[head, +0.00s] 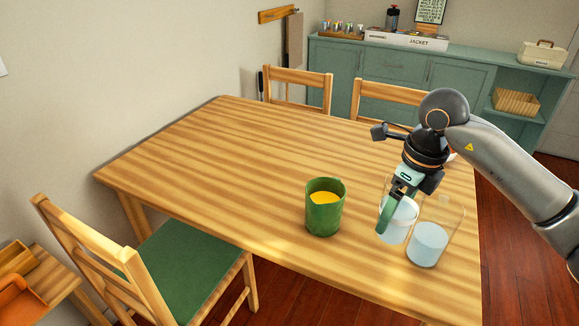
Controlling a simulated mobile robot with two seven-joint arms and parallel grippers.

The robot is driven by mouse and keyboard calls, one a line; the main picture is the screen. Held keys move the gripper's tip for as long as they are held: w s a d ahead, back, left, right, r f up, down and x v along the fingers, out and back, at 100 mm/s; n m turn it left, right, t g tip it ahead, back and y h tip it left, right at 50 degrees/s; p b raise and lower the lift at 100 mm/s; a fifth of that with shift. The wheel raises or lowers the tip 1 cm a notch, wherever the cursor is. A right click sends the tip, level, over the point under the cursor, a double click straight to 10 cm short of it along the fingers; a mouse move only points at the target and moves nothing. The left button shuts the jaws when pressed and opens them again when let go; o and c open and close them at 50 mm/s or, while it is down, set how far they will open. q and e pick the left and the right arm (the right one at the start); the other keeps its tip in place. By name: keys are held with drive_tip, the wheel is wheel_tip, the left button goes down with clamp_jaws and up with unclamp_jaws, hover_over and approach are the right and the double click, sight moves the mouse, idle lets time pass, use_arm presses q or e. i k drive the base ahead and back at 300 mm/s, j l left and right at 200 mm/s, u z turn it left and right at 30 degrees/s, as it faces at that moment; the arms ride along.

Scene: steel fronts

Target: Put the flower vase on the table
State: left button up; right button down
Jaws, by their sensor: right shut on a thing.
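My right gripper (391,207) points down over the near right part of the wooden table (225,150). It is shut on a clear glass vessel (398,225) with pale contents, probably the vase; no flowers show in it. The vessel is upright at the table; I cannot tell whether its base touches the top. The fingers hide part of its rim. A second clear glass vessel (428,245) with pale contents stands close on its right. A green cup (324,208) with yellow contents stands to the left. My left gripper is out of view.
The left and middle of the table are clear. A chair with a green seat (188,268) stands at the near left edge, and two chairs (297,86) stand at the far side. A green sideboard (390,66) is along the back wall.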

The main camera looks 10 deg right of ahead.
sight(302, 175)
drive_tip(key=i, duration=1)
